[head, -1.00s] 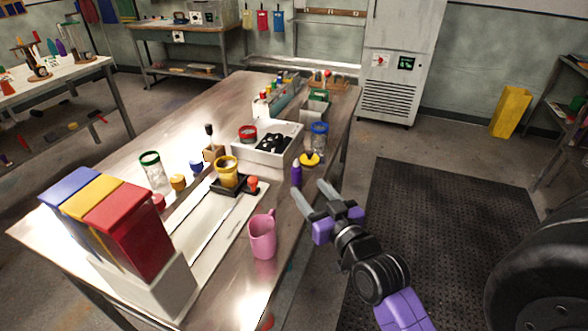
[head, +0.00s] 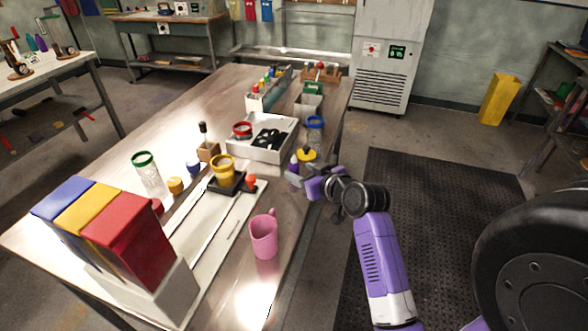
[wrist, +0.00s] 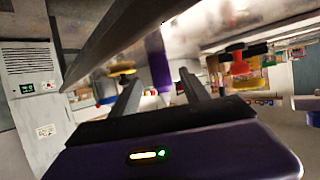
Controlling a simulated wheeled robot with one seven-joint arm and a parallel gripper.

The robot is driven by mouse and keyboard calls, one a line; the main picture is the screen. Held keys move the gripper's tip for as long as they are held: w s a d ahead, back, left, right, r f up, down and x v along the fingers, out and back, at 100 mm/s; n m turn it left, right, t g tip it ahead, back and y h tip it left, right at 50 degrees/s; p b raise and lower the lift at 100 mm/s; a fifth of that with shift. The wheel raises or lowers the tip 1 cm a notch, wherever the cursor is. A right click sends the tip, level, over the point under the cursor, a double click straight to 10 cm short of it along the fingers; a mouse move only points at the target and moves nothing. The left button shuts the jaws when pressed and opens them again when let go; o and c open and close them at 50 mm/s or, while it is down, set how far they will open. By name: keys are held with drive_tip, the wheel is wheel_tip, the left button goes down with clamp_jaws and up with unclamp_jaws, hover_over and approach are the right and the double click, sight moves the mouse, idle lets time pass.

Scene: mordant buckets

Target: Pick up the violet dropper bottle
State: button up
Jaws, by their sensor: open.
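My gripper (head: 295,180) is open, reaching in from the right at about the bottle's height. In the wrist view one finger of my gripper (wrist: 160,84) is on each side of the bottle, with space visible on both sides. I cannot tell how deep the bottle sits between them.
A yellow-topped item (head: 306,154) and a blue-rimmed jar (head: 315,135) stand just behind the bottle. A white tray (head: 264,150) is to the left behind.

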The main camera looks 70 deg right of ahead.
sight(297, 171)
drive_tip(key=x, duration=0.4)
drive_tip(key=shift+w+f+p, duration=0.1)
drive_tip(key=shift+f+p, duration=0.05)
drive_tip(key=shift+p, duration=0.2)
clamp_jaws()
